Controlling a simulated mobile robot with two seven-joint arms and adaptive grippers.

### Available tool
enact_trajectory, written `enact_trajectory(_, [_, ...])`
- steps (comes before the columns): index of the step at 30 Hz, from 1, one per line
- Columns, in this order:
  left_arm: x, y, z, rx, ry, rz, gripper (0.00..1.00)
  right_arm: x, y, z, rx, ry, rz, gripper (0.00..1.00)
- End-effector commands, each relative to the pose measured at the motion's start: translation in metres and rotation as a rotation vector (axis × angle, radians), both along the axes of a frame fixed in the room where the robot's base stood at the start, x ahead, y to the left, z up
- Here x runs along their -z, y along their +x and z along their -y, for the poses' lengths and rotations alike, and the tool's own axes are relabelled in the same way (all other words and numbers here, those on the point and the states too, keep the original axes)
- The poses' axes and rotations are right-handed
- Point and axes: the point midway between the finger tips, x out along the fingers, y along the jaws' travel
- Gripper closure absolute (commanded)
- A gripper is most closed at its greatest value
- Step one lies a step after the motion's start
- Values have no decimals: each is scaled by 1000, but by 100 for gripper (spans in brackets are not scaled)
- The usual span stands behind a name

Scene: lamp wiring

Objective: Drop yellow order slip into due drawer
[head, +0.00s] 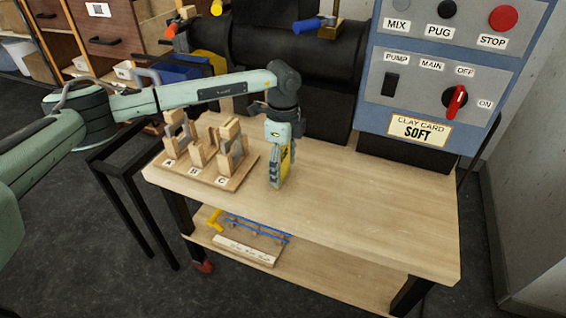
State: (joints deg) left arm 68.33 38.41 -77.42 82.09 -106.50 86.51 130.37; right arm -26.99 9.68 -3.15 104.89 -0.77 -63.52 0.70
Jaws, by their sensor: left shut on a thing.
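My left gripper (276,178) points down over the wooden workbench (360,215), just right of the lettered stand. It is shut on a yellow piece (286,161), which looks like the yellow order slip. The fingers hide part of it, and no writing on it can be read. Brown drawer fronts (107,45) show in a wooden cabinet at the top left, with small pale labels on some. I cannot tell which one is the due drawer. My right gripper is not in view.
A board with wooden holders marked A, B and C (222,181) stands on the bench's left end. A dark machine (330,60) and a blue-grey control panel (440,85) with a red knob stand behind. The bench's right half is clear.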

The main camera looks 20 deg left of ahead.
Motion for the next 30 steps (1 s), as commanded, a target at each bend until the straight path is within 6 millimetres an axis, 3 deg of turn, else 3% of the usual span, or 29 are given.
enact_trajectory(11, [-3, 0, 0, 0, 0, 1, 57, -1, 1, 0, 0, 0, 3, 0])
enact_trajectory(20, [-39, 1, 0, 2, -1, 4, 57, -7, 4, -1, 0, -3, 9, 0])
enact_trajectory(30, [-84, -56, -50, -1, 2, 2, 57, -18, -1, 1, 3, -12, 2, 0])
